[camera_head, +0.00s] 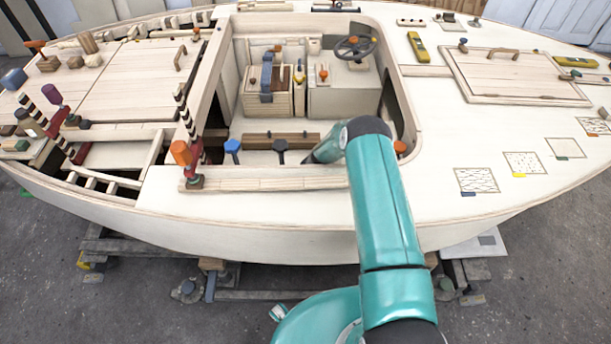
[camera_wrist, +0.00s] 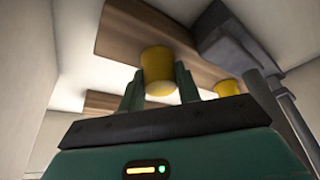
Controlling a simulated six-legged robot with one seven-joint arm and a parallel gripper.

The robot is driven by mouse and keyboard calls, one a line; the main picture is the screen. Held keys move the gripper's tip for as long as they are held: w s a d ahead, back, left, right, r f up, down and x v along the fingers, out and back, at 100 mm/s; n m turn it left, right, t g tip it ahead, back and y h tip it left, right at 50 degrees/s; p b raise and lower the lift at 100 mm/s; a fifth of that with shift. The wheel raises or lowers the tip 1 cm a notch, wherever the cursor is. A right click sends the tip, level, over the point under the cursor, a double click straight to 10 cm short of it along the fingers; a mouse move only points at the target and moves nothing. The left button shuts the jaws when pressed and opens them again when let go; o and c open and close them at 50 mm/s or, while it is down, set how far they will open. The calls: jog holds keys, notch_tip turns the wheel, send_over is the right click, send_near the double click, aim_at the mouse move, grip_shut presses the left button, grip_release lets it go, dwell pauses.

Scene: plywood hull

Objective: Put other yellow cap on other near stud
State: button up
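In the wrist view a yellow cap (camera_wrist: 157,62) sits between the two green fingertips of my gripper (camera_wrist: 160,88). The fingers touch its sides and appear shut on it. A brown wooden strip (camera_wrist: 128,35) lies behind the cap; whether the cap touches it I cannot tell. A second yellow cap (camera_wrist: 227,88) is to the right, apart from my fingers, by another wooden strip (camera_wrist: 102,101). No bare stud can be made out. In the head view my arm reaches into the cockpit, and its end is hidden behind the front coaming.
A dark grey block-headed piece with a rod (camera_wrist: 225,42) stands close right of my gripper in the wrist view. In the head view, a blue-topped knob (camera_head: 232,146) and dark-topped knob (camera_head: 280,145) stand by the coaming (camera_head: 270,184). A steering wheel (camera_head: 355,47) is farther back.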

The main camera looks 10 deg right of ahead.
jog(key=o, duration=0.5)
jog(key=v, duration=0.7)
jog(key=shift+r, duration=0.3)
